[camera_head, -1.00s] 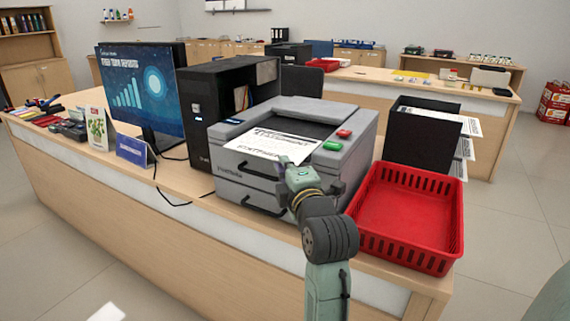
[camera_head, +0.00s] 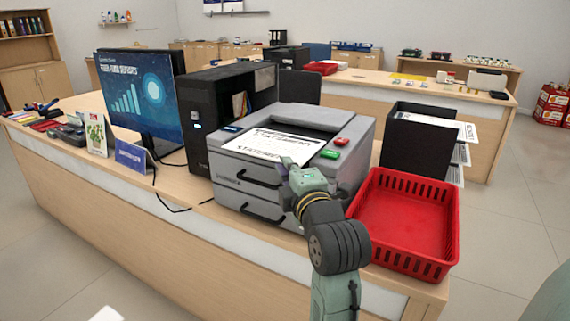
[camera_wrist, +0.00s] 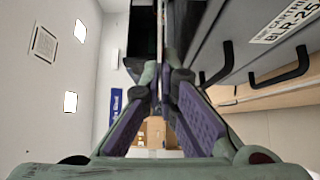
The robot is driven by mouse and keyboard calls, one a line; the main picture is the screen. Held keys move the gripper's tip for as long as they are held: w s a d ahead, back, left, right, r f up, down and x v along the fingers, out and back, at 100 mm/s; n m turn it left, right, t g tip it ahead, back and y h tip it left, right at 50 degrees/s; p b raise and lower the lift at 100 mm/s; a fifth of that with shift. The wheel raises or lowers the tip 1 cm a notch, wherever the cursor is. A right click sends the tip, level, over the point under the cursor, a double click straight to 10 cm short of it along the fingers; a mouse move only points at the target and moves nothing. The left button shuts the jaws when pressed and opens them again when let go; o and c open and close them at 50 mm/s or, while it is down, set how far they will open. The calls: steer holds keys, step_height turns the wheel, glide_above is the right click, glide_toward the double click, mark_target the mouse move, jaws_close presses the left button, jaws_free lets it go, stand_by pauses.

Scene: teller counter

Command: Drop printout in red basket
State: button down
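The printout (camera_head: 272,146), a white sheet with black "STATEMENT" lettering, lies on the top output area of the grey printer (camera_head: 238,166). The red basket (camera_head: 408,225) sits right of the printer on the counter and looks empty. My gripper (camera_head: 287,162) is at the printer's front top edge, beside the printout's front right end. The printer's front and handles show on the right there.
A black paper holder (camera_head: 415,145) with sheets stands behind the basket. A black computer tower (camera_head: 196,125) and a monitor (camera_head: 140,95) stand left of the printer. The wooden counter's (camera_head: 190,205) front edge runs just before the printer and basket.

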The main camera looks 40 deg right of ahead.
steer(key=s+a+r+p, duration=0.1)
steer(key=s+a+r, duration=0.2)
steer(key=s, duration=0.6)
steer(key=shift+s+a+r, duration=0.4)
steer(key=shift+a, duration=0.1)
